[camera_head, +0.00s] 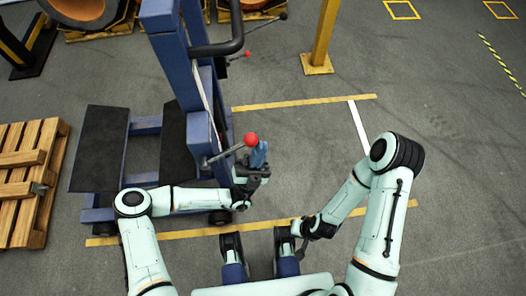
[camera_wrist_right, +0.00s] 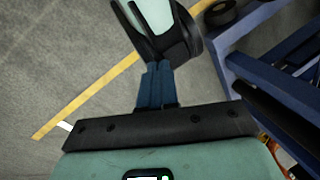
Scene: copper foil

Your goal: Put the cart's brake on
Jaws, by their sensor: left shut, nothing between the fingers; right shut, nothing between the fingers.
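The blue cart (camera_head: 172,60) stands at left, with an upright column, a black push handle (camera_head: 222,47) and dark pads low down. A lever with a red ball knob (camera_head: 250,140) sticks out from its lower right side, tilted up to the right. My left gripper (camera_head: 259,153) is shut, its blue fingers just right of and below the red knob. I cannot tell whether they touch it. My right gripper (camera_wrist_right: 157,72) is shut and empty in the right wrist view, low near my body and away from the lever.
Another red-knobbed lever (camera_head: 247,54) sits farther back on the cart. A wooden pallet (camera_head: 30,170) lies at left. A yellow post (camera_head: 319,45) stands at the back. Yellow floor lines (camera_head: 305,102) mark the cart's area. The floor at right is clear.

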